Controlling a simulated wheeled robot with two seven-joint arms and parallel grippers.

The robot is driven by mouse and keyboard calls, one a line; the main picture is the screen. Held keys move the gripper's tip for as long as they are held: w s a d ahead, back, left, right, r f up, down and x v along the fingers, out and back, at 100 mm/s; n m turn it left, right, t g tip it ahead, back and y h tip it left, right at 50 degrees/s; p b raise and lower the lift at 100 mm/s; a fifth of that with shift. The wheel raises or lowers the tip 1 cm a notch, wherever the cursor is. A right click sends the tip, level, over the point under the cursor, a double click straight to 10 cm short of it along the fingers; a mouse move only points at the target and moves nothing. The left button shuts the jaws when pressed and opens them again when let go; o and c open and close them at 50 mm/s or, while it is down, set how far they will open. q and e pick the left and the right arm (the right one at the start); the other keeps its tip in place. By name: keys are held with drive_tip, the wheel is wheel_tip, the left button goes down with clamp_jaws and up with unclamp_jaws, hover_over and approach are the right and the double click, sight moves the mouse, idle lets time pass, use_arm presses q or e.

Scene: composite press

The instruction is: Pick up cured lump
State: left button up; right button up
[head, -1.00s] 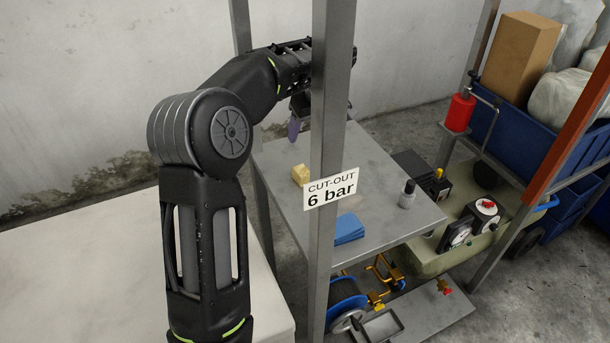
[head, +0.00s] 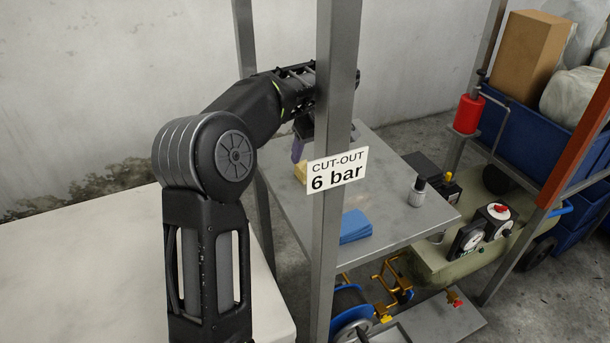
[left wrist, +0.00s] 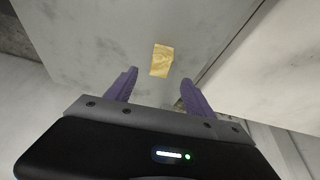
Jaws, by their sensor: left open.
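The cured lump (left wrist: 162,61) is a small yellowish block on the grey metal table. In the left wrist view it lies beyond the fingertips, between their lines and apart from them. In the head view the lump (head: 300,172) shows in part, beside the grey post and below the gripper. My left gripper (left wrist: 157,82) is open and empty, with two purple fingers. In the head view the left gripper (head: 298,150) hangs above the table, partly hidden by the post. My right gripper is not in view.
A grey post (head: 330,240) with a "CUT-OUT 6 bar" sign (head: 338,170) stands in front of the table (head: 400,215). A pale worktop (head: 90,265) is at left.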

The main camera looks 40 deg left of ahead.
sight(305, 166)
use_arm(q)
drive_tip(key=shift+x, duration=1.35)
drive_tip(key=shift+a+f+p, duration=0.15)
drive_tip(key=shift+f+p, duration=0.25)
drive_tip(key=shift+f, duration=0.05)
drive_tip(key=p+x, duration=0.1)
drive_tip(key=x, duration=0.3)
drive_tip(key=shift+f, duration=0.1)
clamp_jaws()
